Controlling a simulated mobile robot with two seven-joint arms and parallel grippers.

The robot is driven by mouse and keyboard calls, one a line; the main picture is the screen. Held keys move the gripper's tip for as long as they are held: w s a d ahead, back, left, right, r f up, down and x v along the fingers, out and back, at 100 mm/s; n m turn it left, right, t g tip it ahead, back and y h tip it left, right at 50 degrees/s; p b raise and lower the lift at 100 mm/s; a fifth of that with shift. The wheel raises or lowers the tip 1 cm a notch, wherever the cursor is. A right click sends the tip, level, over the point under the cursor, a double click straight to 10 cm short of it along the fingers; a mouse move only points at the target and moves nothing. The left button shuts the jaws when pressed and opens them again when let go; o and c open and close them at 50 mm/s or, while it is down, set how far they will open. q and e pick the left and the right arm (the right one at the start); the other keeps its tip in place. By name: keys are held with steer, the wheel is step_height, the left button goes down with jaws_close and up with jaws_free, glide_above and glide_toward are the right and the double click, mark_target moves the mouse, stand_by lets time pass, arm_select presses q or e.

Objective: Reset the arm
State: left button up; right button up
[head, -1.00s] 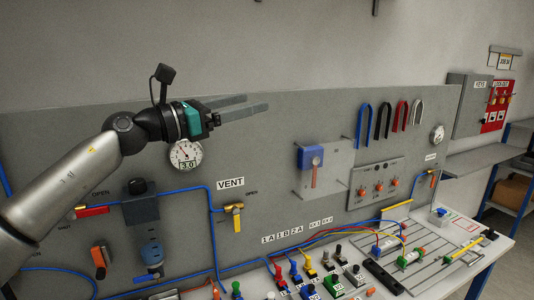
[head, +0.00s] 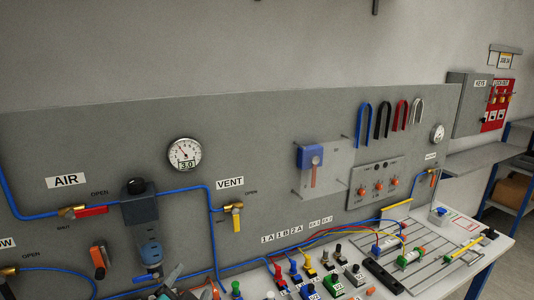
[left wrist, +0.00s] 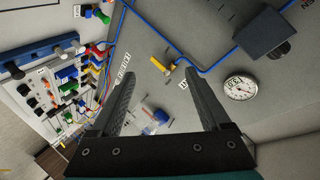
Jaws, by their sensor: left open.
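My left gripper (head: 178,284) shows only in part at the bottom edge of the head view, low in front of the panel. In the left wrist view its two dark fingers (left wrist: 158,75) stand wide apart with nothing between them. Beyond them that view shows the grey panel with the yellow vent valve (left wrist: 163,66) and the round gauge (left wrist: 240,87). The rest of my left arm is out of the head view. My right gripper is in neither view.
The panel (head: 270,130) carries blue tubing, an air valve (head: 88,211), a regulator (head: 140,205) and a gauge (head: 185,154). A bench (head: 459,262) with several coloured connectors and a slotted plate stands in front. The space before the upper panel is clear.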

arm_select(q)
steer(key=s+a+f+n+g+h, duration=0.1)
steer(key=s+f+n+g, duration=0.35)
steer(key=s, duration=0.85)
steer(key=s+f+n+g, duration=0.2)
steer(key=s+f+g, duration=0.4)
steer(key=s+f, duration=0.45)
step_height(320, 180, down, 28)
steer(key=s+f+b, duration=0.1)
steer(key=s+b, duration=0.2)
steer(key=b, duration=0.6)
steer(key=s+a+f+g+b, duration=0.1)
steer(key=s+f+b, duration=0.3)
steer(key=s+f, duration=0.4)
steer(key=s+a+f+g+b, duration=0.1)
steer(key=s+f+b, duration=0.4)
steer(key=f, duration=1)
steer(key=s, duration=0.2)
steer(key=shift+s+a+f, duration=0.35)
